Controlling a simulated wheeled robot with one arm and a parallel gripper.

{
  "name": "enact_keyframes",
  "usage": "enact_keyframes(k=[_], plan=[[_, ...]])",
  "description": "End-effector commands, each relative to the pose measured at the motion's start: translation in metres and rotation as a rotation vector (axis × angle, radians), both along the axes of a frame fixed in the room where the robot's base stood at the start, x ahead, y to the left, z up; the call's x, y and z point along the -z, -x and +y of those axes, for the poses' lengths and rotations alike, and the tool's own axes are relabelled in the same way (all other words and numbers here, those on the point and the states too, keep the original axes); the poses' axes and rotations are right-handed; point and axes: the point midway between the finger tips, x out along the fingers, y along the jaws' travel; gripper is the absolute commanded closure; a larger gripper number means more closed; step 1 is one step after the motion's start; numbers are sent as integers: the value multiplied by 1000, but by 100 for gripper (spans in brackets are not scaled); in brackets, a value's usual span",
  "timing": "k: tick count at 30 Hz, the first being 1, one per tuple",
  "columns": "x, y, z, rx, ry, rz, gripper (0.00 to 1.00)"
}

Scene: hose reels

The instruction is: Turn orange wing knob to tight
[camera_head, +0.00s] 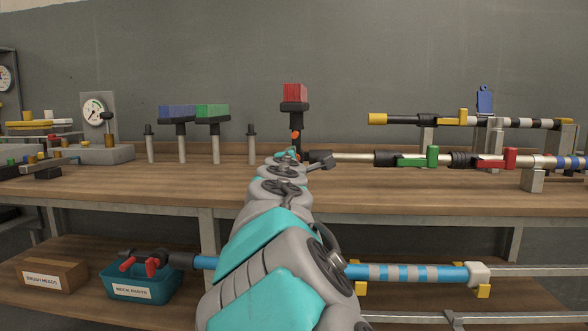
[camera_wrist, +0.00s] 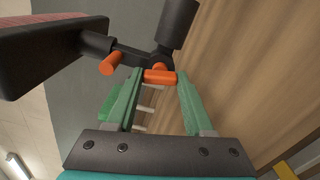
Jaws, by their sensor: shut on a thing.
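The orange wing knob (camera_wrist: 160,76) sits on a dark jointed neck, between the green fingers of my gripper (camera_wrist: 161,82) in the wrist view. The fingers are shut on it near their tips. A second orange piece (camera_wrist: 112,64) shows to the left, outside the fingers. In the head view the orange knob (camera_head: 296,135) shows small below the red brush head (camera_head: 295,93). My gripper (camera_head: 288,154) is just below it there, small and largely hidden by my arm. Whether the knob is tight cannot be told.
Blue (camera_head: 177,112) and green (camera_head: 212,111) brush heads stand on posts to the left. Poles with yellow, green and red clamps (camera_head: 432,156) lie on supports to the right. A teal bin (camera_head: 142,284) is on the lower shelf. The front of the wooden bench (camera_head: 130,187) is clear.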

Motion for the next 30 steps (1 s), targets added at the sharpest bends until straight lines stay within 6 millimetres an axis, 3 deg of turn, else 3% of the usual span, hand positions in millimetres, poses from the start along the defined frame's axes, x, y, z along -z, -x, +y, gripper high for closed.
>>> enact_keyframes(k=[12, 30], plan=[[2, 0, -1, 3, -210, -6, 100], [1, 0, -1, 2, -248, -7, 100]])
